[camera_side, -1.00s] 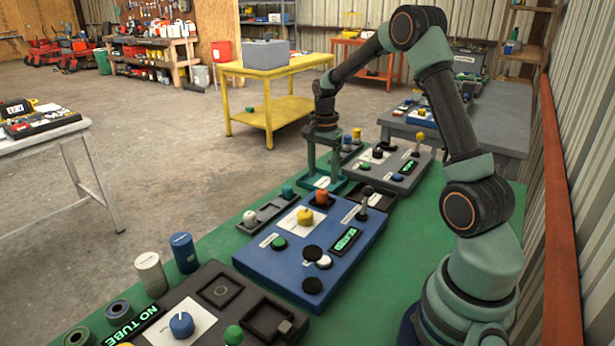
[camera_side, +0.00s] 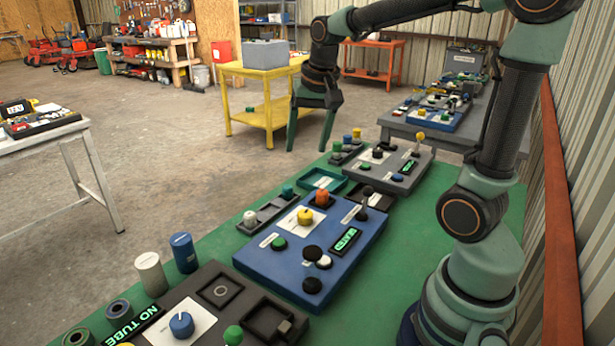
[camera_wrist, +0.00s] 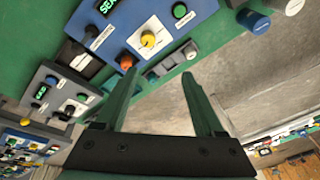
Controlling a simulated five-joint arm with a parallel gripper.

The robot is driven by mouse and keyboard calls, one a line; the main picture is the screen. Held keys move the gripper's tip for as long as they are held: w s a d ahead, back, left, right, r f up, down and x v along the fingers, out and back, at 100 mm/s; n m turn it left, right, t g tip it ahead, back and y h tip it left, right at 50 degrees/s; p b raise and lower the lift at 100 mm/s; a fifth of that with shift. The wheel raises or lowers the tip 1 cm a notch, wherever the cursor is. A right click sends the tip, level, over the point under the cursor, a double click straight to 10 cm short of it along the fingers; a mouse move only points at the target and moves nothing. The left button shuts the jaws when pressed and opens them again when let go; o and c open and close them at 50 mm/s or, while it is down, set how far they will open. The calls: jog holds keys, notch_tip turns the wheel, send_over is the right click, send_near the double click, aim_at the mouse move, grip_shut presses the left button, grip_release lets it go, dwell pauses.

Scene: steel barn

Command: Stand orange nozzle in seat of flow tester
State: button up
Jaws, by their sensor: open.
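The orange nozzle (camera_side: 321,197) stands upright, as far as I can tell, in the dark square seat at the back edge of the blue flow tester (camera_side: 280,262). It also shows in the wrist view (camera_wrist: 126,62), on the edge of the blue box. The tester's green display (camera_side: 346,238) is lit; in the wrist view its lettering (camera_wrist: 107,6) starts with "SEA". My gripper (camera_side: 310,148) is open and empty, raised above and behind the nozzle, apart from it. Its two fingers (camera_wrist: 160,76) are spread in the wrist view.
An empty teal tray (camera_side: 337,186) lies behind the tester. A grey control box (camera_side: 405,178) stands behind it on the green mat (camera_side: 415,225). A dark rack (camera_side: 265,217) with a white and a teal knob is at the tester's left. Blue and white cylinders stand front left.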

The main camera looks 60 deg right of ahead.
jog(key=s+a+n+t, duration=0.2)
jog(key=s+a+n, duration=0.5)
jog(key=a+n, duration=0.2)
jog(key=shift+s+a+t+y, duration=0.15)
jog(key=shift+s+t+y, duration=0.15)
jog(key=shift+s+t, duration=0.1)
dwell(0.6)
